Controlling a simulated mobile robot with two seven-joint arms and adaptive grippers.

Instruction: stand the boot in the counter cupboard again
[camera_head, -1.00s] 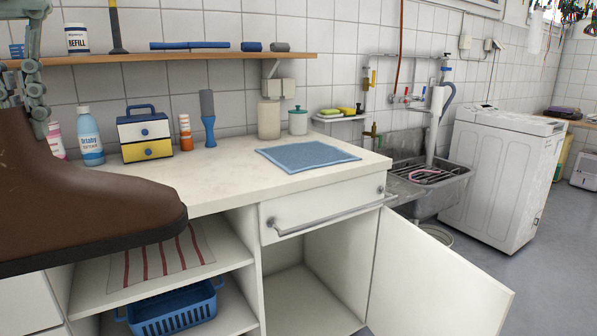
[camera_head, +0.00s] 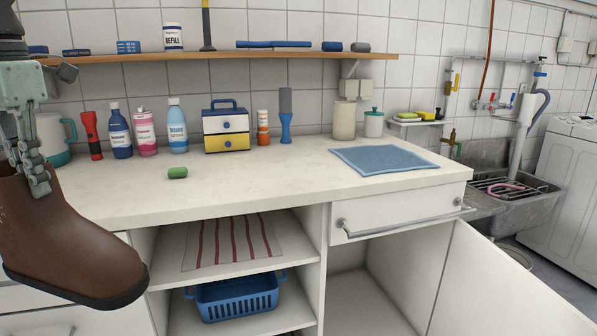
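The brown boot (camera_head: 75,245) with a black sole hangs upright, toe to the right, at the left of the head view, in front of the counter. My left gripper (camera_head: 32,180) is shut on the upper edge of the boot's shaft; part of the shaft is cut off by the picture's edge. The counter cupboard (camera_head: 375,285) under the drawer is open, and the part of its inside that shows looks empty. Its door (camera_head: 505,290) is swung out to the right. My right gripper is not in view.
Left of the cupboard, open shelves hold a striped cloth (camera_head: 232,242) and a blue basket (camera_head: 238,296).

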